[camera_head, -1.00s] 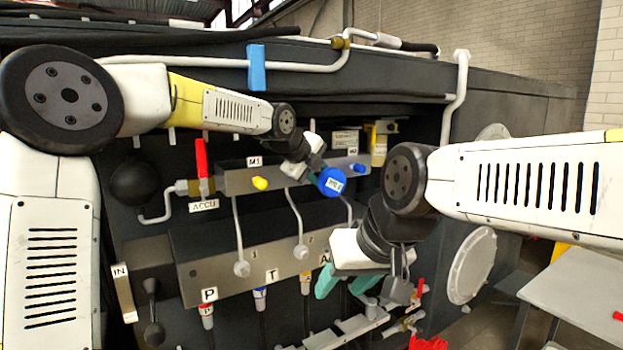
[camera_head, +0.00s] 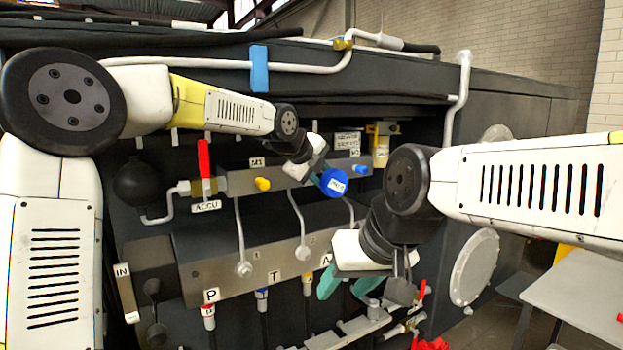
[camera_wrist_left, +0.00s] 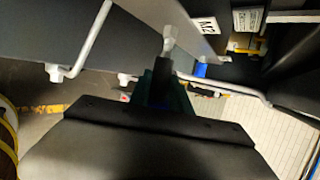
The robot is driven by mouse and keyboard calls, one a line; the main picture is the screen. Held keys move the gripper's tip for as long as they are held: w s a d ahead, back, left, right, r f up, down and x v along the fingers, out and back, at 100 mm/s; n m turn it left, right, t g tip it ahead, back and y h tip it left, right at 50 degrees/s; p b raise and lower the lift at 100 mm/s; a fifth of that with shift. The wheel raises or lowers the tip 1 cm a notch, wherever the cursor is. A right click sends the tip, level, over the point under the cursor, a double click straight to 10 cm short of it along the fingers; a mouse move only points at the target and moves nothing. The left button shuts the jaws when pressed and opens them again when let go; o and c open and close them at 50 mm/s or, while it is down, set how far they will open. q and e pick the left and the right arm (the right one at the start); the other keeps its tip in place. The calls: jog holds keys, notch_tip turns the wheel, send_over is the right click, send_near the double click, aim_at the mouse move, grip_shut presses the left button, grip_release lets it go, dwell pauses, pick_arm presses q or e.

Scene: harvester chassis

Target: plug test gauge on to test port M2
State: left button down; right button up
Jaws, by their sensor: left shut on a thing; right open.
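The test gauge (camera_head: 334,182), with a round blue body and a white face label, is held by my left gripper (camera_head: 316,177) in front of the manifold bar (camera_head: 295,174). The left gripper is shut on it. In the left wrist view, the dark gripper fingers (camera_wrist_left: 160,88) hold a dark stem, and the gauge face is hidden. The M2 label (camera_wrist_left: 205,25) shows there, with a blue cap (camera_wrist_left: 200,70) below it. The blue cap also shows at the bar's right end in the head view (camera_head: 360,169), just right of the gauge. My right gripper (camera_head: 347,285) is open and empty, lower right.
A yellow cap (camera_head: 262,184) sits below the M1 label (camera_head: 257,162). A red-handled valve (camera_head: 204,160) stands at the bar's left end. Grey pipes run down to the lower block (camera_head: 235,265). A grey table (camera_head: 585,295) stands at the right.

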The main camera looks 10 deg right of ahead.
pick_arm(q)
jog(key=shift+w+a, duration=0.25)
jog(key=shift+w, duration=0.35)
jog(key=shift+w+a, duration=0.2)
jog(key=shift+w, duration=0.4)
dwell(0.4)
jog(key=c, duration=1.1)
grip_release()
